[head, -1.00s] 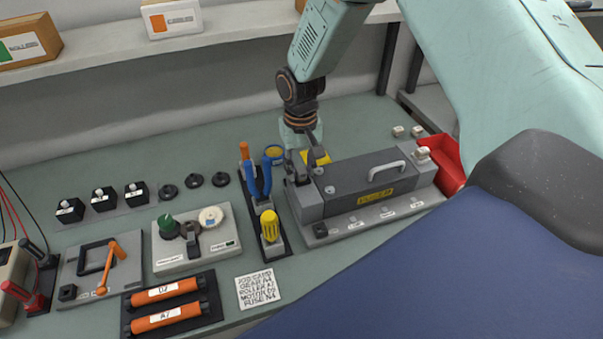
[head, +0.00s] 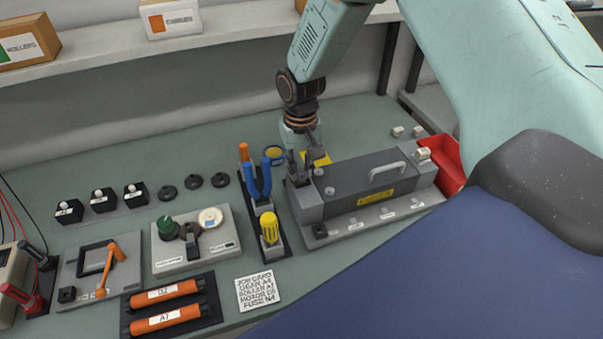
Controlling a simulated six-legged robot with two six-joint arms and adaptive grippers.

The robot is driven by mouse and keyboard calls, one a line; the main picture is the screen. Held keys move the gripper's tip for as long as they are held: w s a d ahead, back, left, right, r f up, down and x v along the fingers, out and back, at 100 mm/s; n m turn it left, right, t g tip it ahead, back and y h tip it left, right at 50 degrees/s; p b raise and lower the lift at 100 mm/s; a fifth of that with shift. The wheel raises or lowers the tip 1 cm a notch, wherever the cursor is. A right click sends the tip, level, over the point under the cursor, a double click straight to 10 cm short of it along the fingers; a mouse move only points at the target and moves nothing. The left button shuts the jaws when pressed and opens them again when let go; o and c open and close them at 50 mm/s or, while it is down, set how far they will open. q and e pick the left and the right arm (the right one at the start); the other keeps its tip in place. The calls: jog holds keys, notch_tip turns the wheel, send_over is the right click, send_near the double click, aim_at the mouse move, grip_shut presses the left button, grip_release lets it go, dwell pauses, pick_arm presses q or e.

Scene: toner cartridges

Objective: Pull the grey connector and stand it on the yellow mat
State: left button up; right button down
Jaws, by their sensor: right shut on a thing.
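My right gripper (head: 303,163) points down at the left end of the grey machine (head: 365,187), its fingers shut on a small grey piece, which I take to be the grey connector (head: 303,173). The fingers hide most of it, and I cannot tell whether it is still seated in the machine. The yellow mat (head: 321,159) lies on the bench just behind the machine, partly hidden by the fingers and the machine. My left gripper is not in view.
A tool holder (head: 283,240) with blue pliers (head: 257,180) and a yellow-handled tool (head: 270,227) stands left of the machine. A red bin (head: 448,165) stands at the right. The bench behind the black discs is clear.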

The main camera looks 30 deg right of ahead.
aim_at(301, 170)
jog(key=shift+r+p, duration=2.55)
dwell(1.5)
notch_tip(301, 170, up, 2)
jog(key=shift+r+p, duration=0.1)
jog(key=shift+p, duration=1.05)
jog(key=shift+r+p, duration=0.4)
jog(key=shift+r, duration=0.5)
jog(key=shift+f, duration=0.1)
